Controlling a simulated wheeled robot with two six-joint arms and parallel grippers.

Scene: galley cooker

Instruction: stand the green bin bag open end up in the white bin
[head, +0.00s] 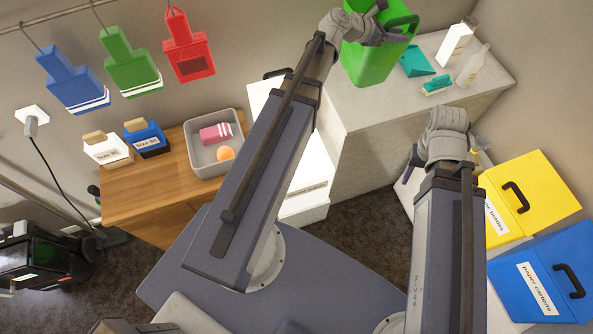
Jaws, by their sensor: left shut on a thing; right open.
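The green bin bag (368,62) is a bright green, box-like shape with a green loop at its upper right. My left gripper (380,22) is shut on it at its upper part, and the bag hangs at the left end of the grey counter. I cannot tell which way its open end faces. The white bin (312,172) stands left of the counter, largely hidden behind my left arm; a dark handle (277,72) shows at its top left. Whether it is open is hidden. My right gripper (443,158) is open, partly hidden by its own wrist, in front of the counter.
The grey counter (375,120) holds a teal dustpan (416,62), a brush (436,85) and bottles (473,66). A yellow bin (540,190) and a blue bin (550,260) stand right. A wooden cabinet (150,200) with a grey tray (192,142) stands left.

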